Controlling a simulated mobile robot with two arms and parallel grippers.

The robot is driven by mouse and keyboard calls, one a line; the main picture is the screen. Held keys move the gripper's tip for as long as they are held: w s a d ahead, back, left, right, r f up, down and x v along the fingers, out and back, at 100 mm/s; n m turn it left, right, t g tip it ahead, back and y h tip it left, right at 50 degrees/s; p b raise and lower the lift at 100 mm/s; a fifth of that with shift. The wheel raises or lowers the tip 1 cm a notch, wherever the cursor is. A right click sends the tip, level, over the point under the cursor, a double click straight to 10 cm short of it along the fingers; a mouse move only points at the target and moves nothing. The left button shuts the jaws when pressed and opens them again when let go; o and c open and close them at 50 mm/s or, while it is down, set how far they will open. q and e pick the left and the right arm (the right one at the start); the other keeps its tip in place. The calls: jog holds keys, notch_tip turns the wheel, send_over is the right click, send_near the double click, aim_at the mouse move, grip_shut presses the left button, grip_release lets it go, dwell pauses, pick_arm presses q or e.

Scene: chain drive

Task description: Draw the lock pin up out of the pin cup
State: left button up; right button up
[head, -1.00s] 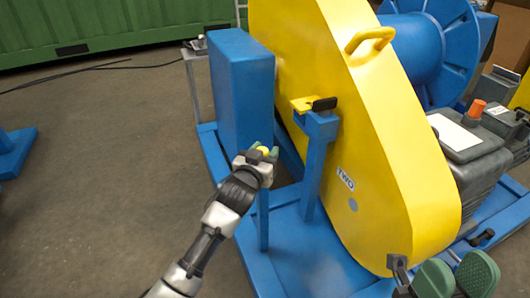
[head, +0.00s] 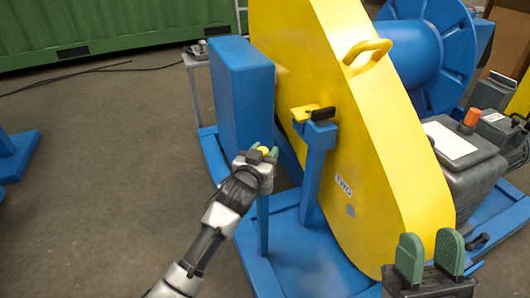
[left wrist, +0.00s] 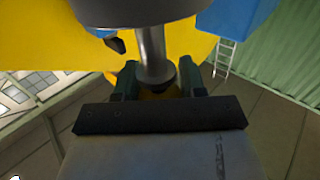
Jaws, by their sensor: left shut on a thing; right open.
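My left gripper (head: 262,155) is shut on the lock pin, whose yellow top (head: 263,149) shows between the green fingertips in the head view, beside the blue box-shaped post. In the left wrist view the gripper (left wrist: 157,85) has its fingers on both sides of the pin's grey metal shaft (left wrist: 152,48). The shaft meets a wide dark grey cylinder (left wrist: 135,8), perhaps the pin cup. The pin's lower end is not visible, so I cannot tell how deep it sits. My right gripper (head: 430,258) is open and empty at the lower right.
The tall yellow guard (head: 375,165) stands right of the left gripper. A blue bracket post (head: 315,165) with a yellow plate and black handle stands between them. The blue box-shaped post (head: 240,95) is just behind the left gripper. Open floor (head: 90,190) lies to the left.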

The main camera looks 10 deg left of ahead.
pick_arm(q)
jog(key=shift+r+p, duration=0.5)
jog(key=shift+r, duration=0.05)
jog(key=shift+r+p, duration=0.9)
jog(key=shift+p, duration=0.05)
jog(key=shift+r+p, duration=0.45)
jog(key=shift+p, duration=0.05)
pick_arm(e)
jog(key=shift+w+f+g+h, duration=1.8)
jog(key=shift+w+f+g, duration=1.15)
jog(key=shift+f+g, duration=1.8)
pick_arm(q)
jog(key=shift+r+p, duration=0.8)
jog(key=shift+p, duration=0.05)
jog(key=shift+r+p, duration=0.4)
jog(key=shift+p, duration=0.05)
jog(key=shift+r+p, duration=0.45)
pick_arm(e)
jog(key=s+d+f+g+h, duration=0.3)
jog(key=s+f+g, duration=0.2)
jog(key=f+g, duration=0.4)
jog(key=shift+s+d+m+g, duration=0.25)
jog(key=shift+s+m+g, duration=0.15)
jog(key=shift+g, duration=0.05)
